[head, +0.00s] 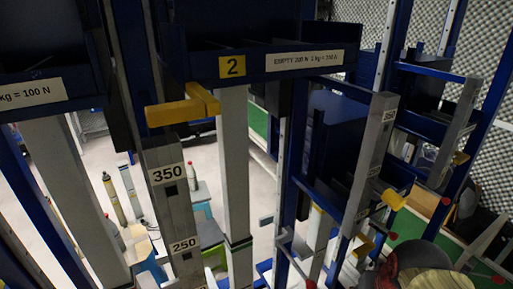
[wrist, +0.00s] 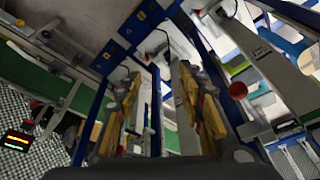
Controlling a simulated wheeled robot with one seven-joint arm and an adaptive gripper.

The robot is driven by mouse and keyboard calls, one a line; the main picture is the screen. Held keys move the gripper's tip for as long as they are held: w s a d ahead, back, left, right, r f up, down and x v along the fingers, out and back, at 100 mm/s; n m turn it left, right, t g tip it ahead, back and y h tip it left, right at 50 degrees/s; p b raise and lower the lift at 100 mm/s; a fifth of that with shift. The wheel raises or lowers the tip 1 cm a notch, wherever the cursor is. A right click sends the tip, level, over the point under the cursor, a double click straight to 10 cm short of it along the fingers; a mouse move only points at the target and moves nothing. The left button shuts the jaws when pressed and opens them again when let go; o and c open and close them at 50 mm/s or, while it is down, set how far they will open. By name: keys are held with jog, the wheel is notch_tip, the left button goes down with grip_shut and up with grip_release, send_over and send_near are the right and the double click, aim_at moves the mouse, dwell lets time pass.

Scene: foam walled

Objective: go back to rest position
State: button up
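My gripper (wrist: 156,78) shows in the wrist view as two grey and wood-coloured fingers, standing apart with a gap between them. No object shows held in the gap; the background is visible through it. In the head view a dark, wood-toned part that appears to be mine is at the bottom right corner, cut off by the frame edge. The fingertips cannot be made out there. The task names no other object.
Blue-framed racks with grey posts (head: 235,170) stand close in front in the head view. A yellow bar (head: 182,108) sticks out beside the post marked 350 (head: 167,174). A yellow handle (head: 394,199) is at right. Pale floor (head: 95,160) shows beyond the posts.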

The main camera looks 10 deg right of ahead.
jog(key=a+r+n+t+y, duration=0.1)
jog(key=a+r+n, duration=0.3)
jog(key=a, duration=0.5)
jog(key=shift+w+a+r+t, duration=0.4)
jog(key=shift+r+t, duration=0.3)
jog(key=shift+r, duration=0.1)
